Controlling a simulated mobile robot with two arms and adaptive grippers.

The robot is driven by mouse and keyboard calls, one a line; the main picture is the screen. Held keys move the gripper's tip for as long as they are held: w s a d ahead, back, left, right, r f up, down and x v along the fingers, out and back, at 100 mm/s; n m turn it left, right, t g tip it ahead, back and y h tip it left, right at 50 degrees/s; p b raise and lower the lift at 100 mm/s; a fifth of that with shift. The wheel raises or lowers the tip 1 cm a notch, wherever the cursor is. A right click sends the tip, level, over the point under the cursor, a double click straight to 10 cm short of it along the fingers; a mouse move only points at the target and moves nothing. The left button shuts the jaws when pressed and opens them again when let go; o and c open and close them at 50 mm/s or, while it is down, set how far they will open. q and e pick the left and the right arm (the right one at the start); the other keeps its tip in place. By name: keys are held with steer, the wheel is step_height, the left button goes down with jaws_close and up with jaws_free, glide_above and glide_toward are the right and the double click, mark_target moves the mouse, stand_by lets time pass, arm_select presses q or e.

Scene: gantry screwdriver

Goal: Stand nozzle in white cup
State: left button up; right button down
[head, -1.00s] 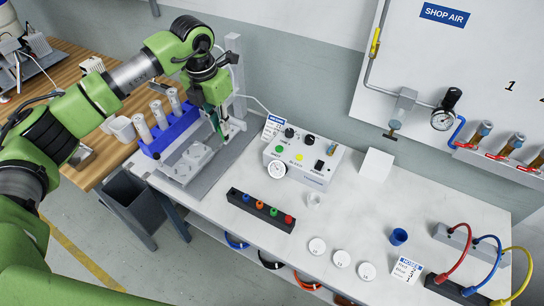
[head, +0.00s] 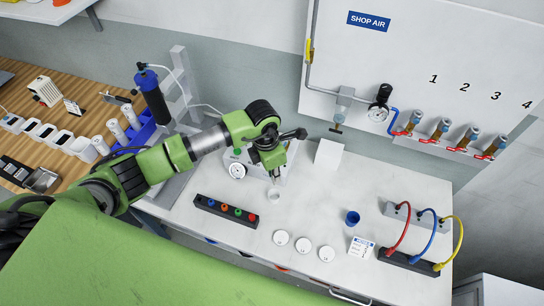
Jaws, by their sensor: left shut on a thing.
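The small white cup (head: 274,196) stands upright on the white bench, in front of the control box. My left gripper (head: 274,177) points down just above the cup, with its fingers close together. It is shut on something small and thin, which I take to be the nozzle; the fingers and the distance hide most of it. I cannot tell whether its tip is inside the cup's rim. My right gripper is not in view.
The control box (head: 238,171) is partly hidden behind my left arm. A black rack with coloured plugs (head: 226,211) stands left of the cup.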

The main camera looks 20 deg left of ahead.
arm_select(q)
steer(key=shift+f+b, duration=1.9)
steer(key=shift+f, duration=0.85)
steer(key=shift+f+b, duration=1.55)
steer(key=shift+f, duration=0.15)
steer(key=o, duration=0.8)
steer(key=shift+r, duration=0.1)
steer(key=r, duration=0.8)
steer(key=s+a+r, duration=0.1)
steer(key=r, duration=0.2)
steer(key=shift+r, duration=0.4)
